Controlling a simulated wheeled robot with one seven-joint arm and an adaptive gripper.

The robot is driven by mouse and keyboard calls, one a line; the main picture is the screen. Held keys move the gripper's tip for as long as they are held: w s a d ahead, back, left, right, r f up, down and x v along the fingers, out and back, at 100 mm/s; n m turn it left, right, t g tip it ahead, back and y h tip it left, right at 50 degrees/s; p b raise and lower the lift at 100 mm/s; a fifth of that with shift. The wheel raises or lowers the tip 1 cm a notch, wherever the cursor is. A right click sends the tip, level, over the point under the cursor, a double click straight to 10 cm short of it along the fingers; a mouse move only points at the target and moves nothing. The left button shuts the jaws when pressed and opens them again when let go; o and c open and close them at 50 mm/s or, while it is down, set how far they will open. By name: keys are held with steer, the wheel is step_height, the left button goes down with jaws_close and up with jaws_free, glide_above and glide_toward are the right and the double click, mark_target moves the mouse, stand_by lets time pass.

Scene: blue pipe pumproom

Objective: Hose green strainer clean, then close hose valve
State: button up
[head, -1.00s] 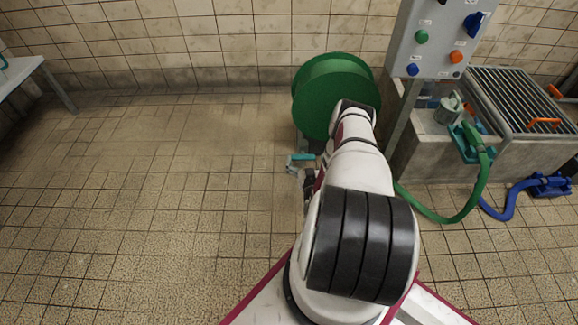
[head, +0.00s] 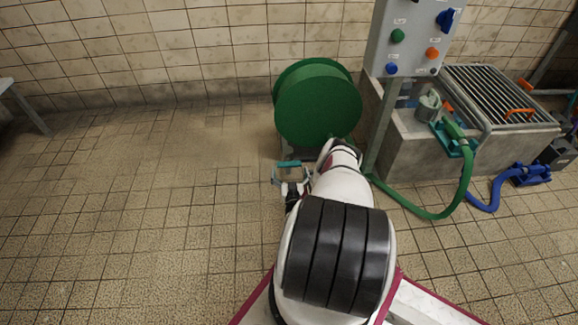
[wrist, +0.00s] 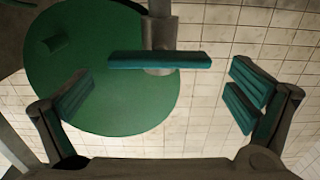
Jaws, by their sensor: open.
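In the wrist view my gripper (wrist: 160,88) is open, with one teal-padded finger on each side. A teal lever (wrist: 158,60) on a grey pipe fitting (wrist: 160,30) lies crosswise between the fingers, with gaps on both sides. In the head view the teal lever (head: 289,163) shows by my gripper (head: 291,177), low in front of the green hose reel (head: 318,103). A grey-green can-shaped vessel (head: 428,107), possibly the strainer, stands on the concrete basin at right. Its inside and any dirt are too small to tell.
A green hose (head: 466,178) loops from a teal-green pump (head: 451,139) towards the reel. A control panel (head: 413,38) on a post stands beside the concrete basin (head: 430,155) with its grate (head: 490,92). A blue pump (head: 530,174) sits at far right.

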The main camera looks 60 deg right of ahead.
mark_target(289, 166)
steer(key=shift+b+x, duration=0.6)
steer(key=shift+x, duration=1.2)
steer(key=c, duration=1)
